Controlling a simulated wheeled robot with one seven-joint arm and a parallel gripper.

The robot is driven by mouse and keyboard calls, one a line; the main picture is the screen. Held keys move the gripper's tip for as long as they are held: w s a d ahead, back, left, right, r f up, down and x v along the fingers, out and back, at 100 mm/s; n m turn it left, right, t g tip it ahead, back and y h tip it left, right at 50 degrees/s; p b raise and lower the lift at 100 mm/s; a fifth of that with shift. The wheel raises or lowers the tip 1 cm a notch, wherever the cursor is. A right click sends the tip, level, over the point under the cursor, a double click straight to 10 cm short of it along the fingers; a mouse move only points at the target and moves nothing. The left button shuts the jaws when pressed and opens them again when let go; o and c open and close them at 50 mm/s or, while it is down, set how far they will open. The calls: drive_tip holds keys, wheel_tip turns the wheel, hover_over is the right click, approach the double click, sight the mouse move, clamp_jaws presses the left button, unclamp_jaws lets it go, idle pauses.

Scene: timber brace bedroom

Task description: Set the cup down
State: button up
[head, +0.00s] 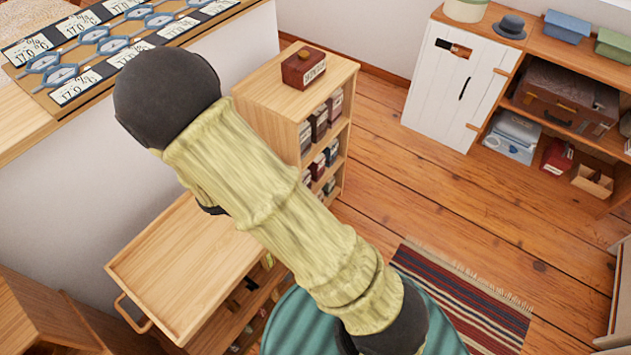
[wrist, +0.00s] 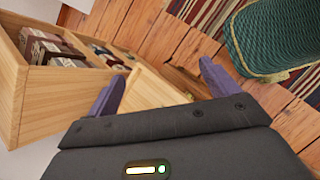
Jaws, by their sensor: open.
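No cup shows in either view. My gripper (wrist: 162,72) shows in the wrist view, with its two purple fingers spread wide apart. No held object shows between the fingers. A pale wooden surface (wrist: 155,90) and floorboards appear in the gap beyond them; I cannot tell how far below they are. In the head view my arm in its yellow-green sleeve crosses the middle, and I cannot make out the fingers there. My arm hides part of the wooden trolley top (head: 185,250), whose visible part is bare.
A small bookcase (head: 290,95) carries a dark red box (head: 303,67); it also shows in the wrist view (wrist: 40,95). A teal ribbed thing (head: 295,325) is low in the head view. A teal woven basket (wrist: 275,35) and striped rug (head: 460,300) lie near open floor.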

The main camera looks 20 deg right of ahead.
drive_tip(key=s+d+r+m+y, duration=0.2)
drive_tip(key=d+r+m+y, duration=0.1)
drive_tip(key=r+m, duration=0.3)
drive_tip(key=s+d+r+m+t+y, duration=0.1)
drive_tip(key=s+d+r+m+y, duration=0.2)
drive_tip(key=r+m, duration=0.4)
drive_tip(key=shift+d+r+m+y, duration=0.3)
drive_tip(key=shift+d+m+y, duration=0.3)
drive_tip(key=shift+m, duration=0.6)
